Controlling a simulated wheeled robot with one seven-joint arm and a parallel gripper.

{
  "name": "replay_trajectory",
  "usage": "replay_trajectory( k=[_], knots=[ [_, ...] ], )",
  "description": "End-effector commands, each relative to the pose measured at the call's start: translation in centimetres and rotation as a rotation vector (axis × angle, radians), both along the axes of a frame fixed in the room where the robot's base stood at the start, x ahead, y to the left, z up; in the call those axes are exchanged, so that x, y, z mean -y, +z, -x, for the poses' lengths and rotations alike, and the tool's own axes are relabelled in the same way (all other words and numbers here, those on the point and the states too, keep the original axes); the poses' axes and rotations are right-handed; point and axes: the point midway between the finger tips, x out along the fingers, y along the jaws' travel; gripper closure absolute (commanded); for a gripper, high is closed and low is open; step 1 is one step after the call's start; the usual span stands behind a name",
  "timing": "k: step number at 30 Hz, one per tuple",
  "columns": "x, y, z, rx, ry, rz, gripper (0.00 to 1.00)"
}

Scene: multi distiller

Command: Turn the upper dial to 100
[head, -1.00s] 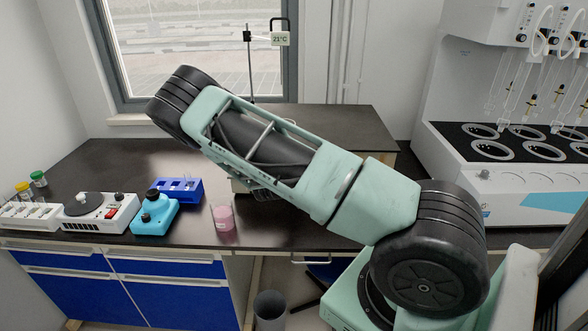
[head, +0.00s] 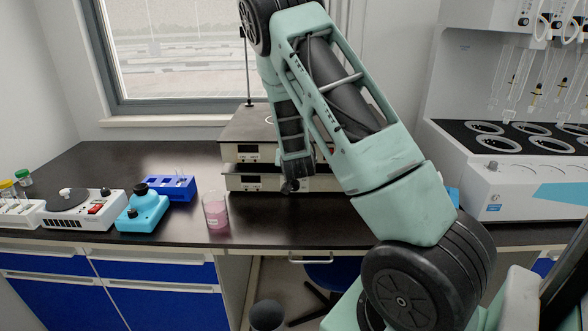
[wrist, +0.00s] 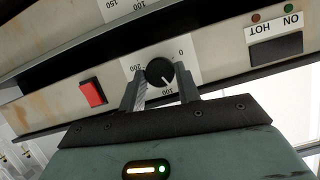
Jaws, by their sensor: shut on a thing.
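Two hot plates are stacked on the bench: the upper unit (head: 250,152) and the lower unit (head: 248,183). The wrist view is upside down and shows the upper unit's black dial (wrist: 160,72) close up. A white mark on the dial points roughly toward the 100 label. My gripper (wrist: 161,88) has one finger on each side of the dial and is shut on it. In the head view my arm hides part of the stack, and I cannot make out the fingers there.
A red button (wrist: 92,93) and a dark ON/HOT panel (wrist: 276,48) flank the dial. A pink beaker (head: 216,212) stands left of the stack near the bench's front edge. A blue rack (head: 172,188) and a cyan device (head: 142,210) stand farther left.

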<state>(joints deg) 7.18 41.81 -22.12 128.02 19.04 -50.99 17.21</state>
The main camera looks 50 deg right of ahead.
Motion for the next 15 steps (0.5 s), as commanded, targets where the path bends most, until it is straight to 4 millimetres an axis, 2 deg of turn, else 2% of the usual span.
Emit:
replay_trajectory(
  k=[1,15],
  knots=[
    [0.07,-0.80,0.10,0.035,-0.002,-0.030,0.90],
    [0.14,-0.59,0.27,0.264,0.000,-0.229,0.90]
  ],
)
